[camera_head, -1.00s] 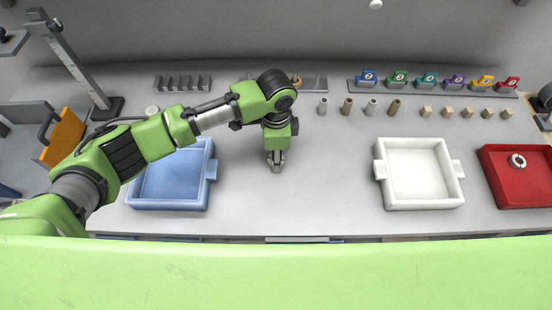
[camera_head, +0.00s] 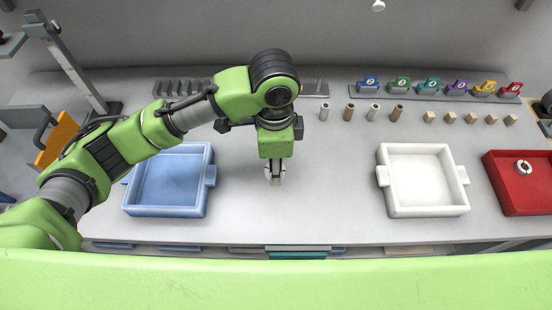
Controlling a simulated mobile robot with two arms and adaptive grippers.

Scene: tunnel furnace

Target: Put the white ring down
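My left gripper (camera_head: 275,181) points straight down over the bare table between the blue tray and the white tray. Its fingers are close together, and the picture is too small to tell whether anything is between them. A white ring with a dark centre (camera_head: 523,167) lies in the red tray (camera_head: 497,187) at the far right, well away from the gripper. No other white ring can be made out. My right gripper is not in view.
The blue tray (camera_head: 128,205) is left of the gripper, the white tray (camera_head: 463,205) right. Small cylinders (camera_head: 349,112), wooden blocks (camera_head: 450,118) and coloured numbered holders (camera_head: 400,86) line the back right. The table centre (camera_head: 330,190) is clear.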

